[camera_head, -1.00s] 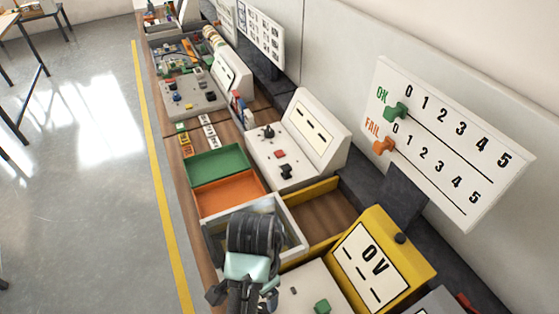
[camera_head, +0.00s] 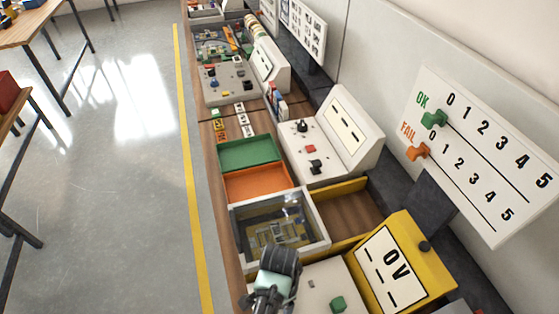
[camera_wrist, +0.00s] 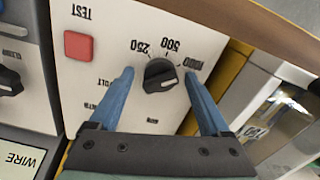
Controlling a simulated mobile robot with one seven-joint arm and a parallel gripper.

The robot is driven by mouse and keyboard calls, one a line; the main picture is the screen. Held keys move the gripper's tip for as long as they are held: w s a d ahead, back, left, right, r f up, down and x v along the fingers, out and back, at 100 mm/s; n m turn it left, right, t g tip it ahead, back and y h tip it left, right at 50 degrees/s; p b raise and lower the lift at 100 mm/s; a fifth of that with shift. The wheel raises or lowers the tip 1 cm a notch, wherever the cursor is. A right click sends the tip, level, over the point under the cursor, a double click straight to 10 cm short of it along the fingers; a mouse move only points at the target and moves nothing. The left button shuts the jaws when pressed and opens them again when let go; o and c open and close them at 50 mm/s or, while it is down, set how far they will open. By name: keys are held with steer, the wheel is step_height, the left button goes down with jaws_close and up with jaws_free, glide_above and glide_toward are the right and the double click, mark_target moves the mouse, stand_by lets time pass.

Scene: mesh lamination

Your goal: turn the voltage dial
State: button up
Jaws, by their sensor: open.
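The voltage dial (camera_wrist: 160,75) is a round black knob on a white panel (camera_wrist: 105,48), shown upside down in the wrist view. Marks 250, 500 and 1000 surround it. Its exact setting is hard to read. My gripper (camera_wrist: 158,75) is open, with one blue finger on each side of the dial. Whether either finger touches it is unclear. In the head view my gripper is hidden behind my wrist at the bottom. The yellow unit's display (camera_head: 390,270) reads 0V above dashes. The dial is not visible there.
A red TEST button (camera_wrist: 77,45) and another black knob (camera_wrist: 8,80) lie left in the wrist view. Orange (camera_head: 255,183) and green (camera_head: 248,153) trays lie beyond. A green button (camera_head: 338,303) sits near the yellow unit.

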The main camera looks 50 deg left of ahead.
jaws_close()
stand_by(0.4)
steer(key=shift+n, duration=0.3)
steer(key=n+p, duration=0.2)
steer(key=n, duration=0.2)
steer(key=shift+r+n, duration=0.1)
steer(key=shift+n, duration=0.2)
steer(key=shift+n+p, duration=0.65)
steer(key=shift+n, duration=1.55)
jaws_free()
